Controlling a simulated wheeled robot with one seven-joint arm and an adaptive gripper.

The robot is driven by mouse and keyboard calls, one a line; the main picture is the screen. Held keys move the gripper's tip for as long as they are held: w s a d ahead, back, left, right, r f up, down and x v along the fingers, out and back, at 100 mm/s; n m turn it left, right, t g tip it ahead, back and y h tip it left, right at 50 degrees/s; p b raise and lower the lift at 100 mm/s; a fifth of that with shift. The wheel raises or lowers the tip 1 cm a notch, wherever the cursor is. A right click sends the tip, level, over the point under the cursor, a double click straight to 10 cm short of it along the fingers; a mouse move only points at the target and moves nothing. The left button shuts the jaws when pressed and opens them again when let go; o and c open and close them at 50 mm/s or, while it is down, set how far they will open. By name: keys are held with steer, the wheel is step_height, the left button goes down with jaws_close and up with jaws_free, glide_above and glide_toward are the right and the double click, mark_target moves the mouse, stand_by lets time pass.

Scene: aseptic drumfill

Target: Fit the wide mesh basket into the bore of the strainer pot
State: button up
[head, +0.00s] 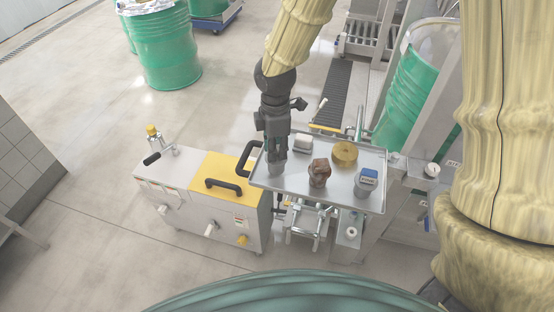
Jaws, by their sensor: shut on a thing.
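My gripper (277,152) points down over the left end of the steel tray (340,198). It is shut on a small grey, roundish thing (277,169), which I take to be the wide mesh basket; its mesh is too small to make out. The thing is at or just above the tray surface; I cannot tell whether it touches. I cannot pick out the strainer pot or its bore with certainty.
The tray also carries a pale block (303,143), a brass-coloured round piece (344,154), a brown lumpy piece (319,173) and a blue-topped container (367,181). A steel unit with a yellow panel (216,174) and black handles stands left. Green drums (167,50) stand behind.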

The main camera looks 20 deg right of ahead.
steer(key=shift+r+p, duration=3)
steer(key=shift+r, duration=0.6)
